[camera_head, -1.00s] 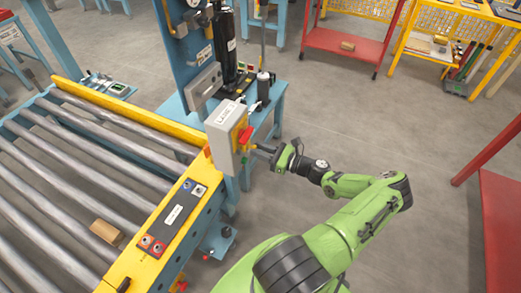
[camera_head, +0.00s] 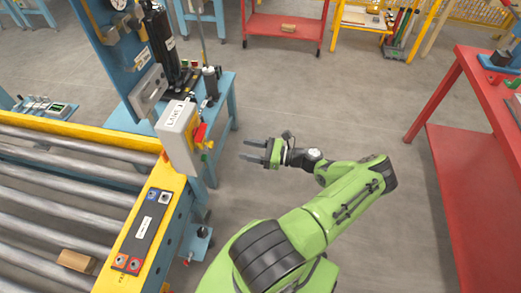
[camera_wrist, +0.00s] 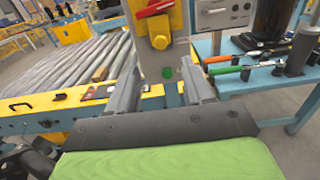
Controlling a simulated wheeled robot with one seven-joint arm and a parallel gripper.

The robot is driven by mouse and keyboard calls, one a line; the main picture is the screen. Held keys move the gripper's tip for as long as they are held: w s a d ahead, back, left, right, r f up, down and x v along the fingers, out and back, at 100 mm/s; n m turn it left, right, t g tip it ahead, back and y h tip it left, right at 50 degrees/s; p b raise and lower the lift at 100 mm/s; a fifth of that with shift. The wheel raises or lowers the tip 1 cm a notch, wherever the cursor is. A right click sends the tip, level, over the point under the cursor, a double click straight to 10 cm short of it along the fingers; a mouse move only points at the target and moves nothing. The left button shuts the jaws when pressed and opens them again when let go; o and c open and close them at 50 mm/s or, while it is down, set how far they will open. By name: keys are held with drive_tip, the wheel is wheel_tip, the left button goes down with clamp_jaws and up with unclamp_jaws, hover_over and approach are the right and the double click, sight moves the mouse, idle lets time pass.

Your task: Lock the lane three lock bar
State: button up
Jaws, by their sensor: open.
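A grey box (camera_head: 177,136) with a "LANE" label, its number too small to read surely, stands at the corner of the roller conveyor. On its right side are a yellow plate (camera_wrist: 160,36) and a red handle (camera_head: 200,133), which also shows at the top of the wrist view (camera_wrist: 153,8). The handle lies roughly crosswise there.
The roller conveyor (camera_head: 90,145) has a button panel (camera_head: 142,231) and a small brown block (camera_head: 76,261). A blue bench (camera_head: 222,95) with tools stands behind the box. A red table (camera_head: 470,165) is on the right. Open floor lies between them.

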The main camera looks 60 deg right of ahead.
drive_tip(key=v, duration=0.4)
drive_tip(key=shift+s+d, duration=0.1)
drive_tip(key=shift+s, duration=0.2)
drive_tip(key=w+a+r+n+g+h+p, duration=0.1)
drive_tip(key=w+a+r+n+g, duration=0.3)
drive_tip(key=a+r+n+g, duration=0.5)
drive_tip(key=w+a+r+n+g+p, duration=0.1)
drive_tip(key=w+a+r+n+g, duration=0.3)
drive_tip(key=a+r+n+g, duration=0.5)
drive_tip(key=s+a+r+n+t+h+p, duration=0.2)
drive_tip(key=s+a+r+n+t+h, duration=0.3)
drive_tip(key=s+a+r+n, duration=0.6)
wheel_tip(320, 180, up, 3)
drive_tip(key=a+n+t, duration=0.1)
drive_tip(key=a+n, duration=0.2)
drive_tip(key=shift+s+t, duration=0.25)
drive_tip(key=shift+t, duration=0.05)
